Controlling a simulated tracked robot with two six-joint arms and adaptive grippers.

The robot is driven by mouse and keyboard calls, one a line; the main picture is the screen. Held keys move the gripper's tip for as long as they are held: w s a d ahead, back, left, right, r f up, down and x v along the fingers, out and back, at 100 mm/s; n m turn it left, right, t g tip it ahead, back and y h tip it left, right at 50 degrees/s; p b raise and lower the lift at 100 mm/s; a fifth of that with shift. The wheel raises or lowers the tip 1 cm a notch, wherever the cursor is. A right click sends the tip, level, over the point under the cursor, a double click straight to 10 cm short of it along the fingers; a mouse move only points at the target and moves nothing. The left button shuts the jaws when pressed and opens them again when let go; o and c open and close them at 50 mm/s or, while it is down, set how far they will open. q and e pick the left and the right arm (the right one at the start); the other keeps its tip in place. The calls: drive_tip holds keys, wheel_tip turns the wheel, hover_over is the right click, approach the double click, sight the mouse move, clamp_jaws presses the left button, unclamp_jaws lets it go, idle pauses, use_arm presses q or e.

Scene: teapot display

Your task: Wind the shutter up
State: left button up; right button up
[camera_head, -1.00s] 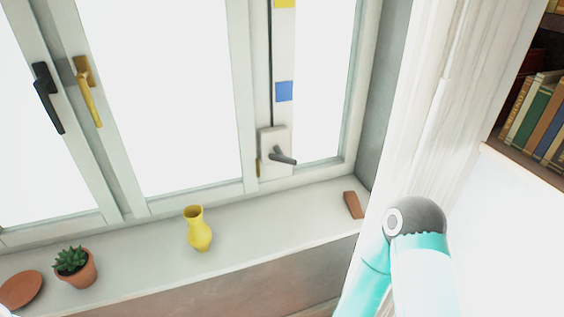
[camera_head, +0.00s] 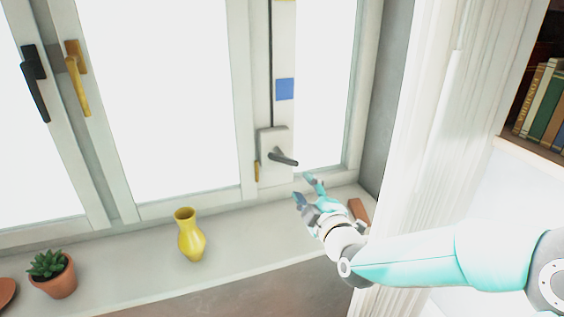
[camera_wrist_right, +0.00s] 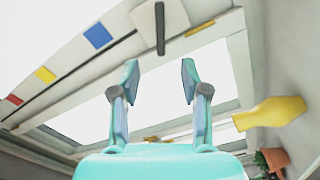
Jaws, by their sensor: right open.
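The grey crank handle (camera_head: 284,158) sticks out from a white winder box (camera_head: 272,138) low on the window frame, pointing down and right. A dark cord (camera_head: 270,70) runs up from the box beside a pale strip with coloured squares. I cannot make out the shutter itself. My right gripper (camera_head: 307,189) is open and empty, just below and right of the crank, apart from it. In the right wrist view the crank (camera_wrist_right: 160,28) shows ahead of and between the two spread fingers (camera_wrist_right: 159,78). My left gripper is out of view.
On the sill stand a yellow vase (camera_head: 190,236) and a potted succulent (camera_head: 52,273). A reddish-brown block (camera_head: 358,211) lies behind my right gripper. A white curtain (camera_head: 430,130) hangs at the right. Black (camera_head: 35,82) and yellow (camera_head: 77,78) window handles are at left.

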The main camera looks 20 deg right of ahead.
sight(285, 163)
drive_tip(key=w+p, duration=0.1)
drive_tip(key=w, duration=0.3)
drive_tip(key=w+p, duration=0.1)
drive_tip(key=w, duration=0.4)
drive_tip(key=w+p, duration=0.1)
drive_tip(key=w, duration=0.3)
drive_tip(key=shift+w+a+f, duration=0.1)
drive_tip(key=shift+w+a, duration=0.15)
drive_tip(key=shift+w, duration=0.15)
